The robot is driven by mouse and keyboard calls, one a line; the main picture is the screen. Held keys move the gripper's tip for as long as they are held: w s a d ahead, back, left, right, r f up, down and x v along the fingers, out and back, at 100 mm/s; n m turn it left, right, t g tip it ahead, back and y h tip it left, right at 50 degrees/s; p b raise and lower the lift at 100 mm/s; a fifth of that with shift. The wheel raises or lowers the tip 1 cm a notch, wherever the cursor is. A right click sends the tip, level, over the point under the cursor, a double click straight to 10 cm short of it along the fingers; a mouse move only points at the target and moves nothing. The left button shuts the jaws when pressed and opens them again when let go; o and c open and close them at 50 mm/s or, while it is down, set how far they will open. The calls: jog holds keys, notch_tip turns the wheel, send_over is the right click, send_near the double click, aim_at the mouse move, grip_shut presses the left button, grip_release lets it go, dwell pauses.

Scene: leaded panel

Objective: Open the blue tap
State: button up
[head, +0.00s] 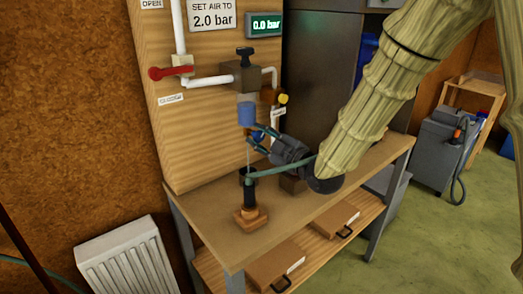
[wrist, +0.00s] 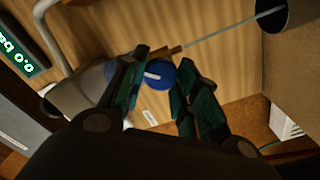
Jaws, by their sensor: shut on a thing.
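The blue tap (wrist: 160,74) is a round blue knob with a white mark, between my fingertips in the wrist view. In the head view a small blue part of it (head: 258,135) shows by the fingers, mostly hidden. My gripper (head: 257,141) reaches in from the right at the wooden panel, below the regulator's blue bowl (head: 247,113). In the wrist view my gripper (wrist: 157,84) has a dark finger on each side of the knob and is shut on it. The display (head: 264,24) reads 0.0 bar.
A red lever (head: 171,72) sits on the white pipe at left, and a yellow knob (head: 283,98) is right of the regulator. A dark upright stand (head: 250,204) is on the bench (head: 199,199), close below my gripper. The bench front is mostly clear.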

jog(key=n+b, duration=0.1)
jog(key=b, duration=0.1)
jog(key=n+b, duration=0.2)
jog(key=shift+f, duration=0.3)
jog(key=shift+r+n+b, duration=0.15)
jog(key=shift+n+b, duration=1)
jog(key=shift+n, duration=0.15)
jog(key=o, duration=1)
jog(key=v, duration=1.2)
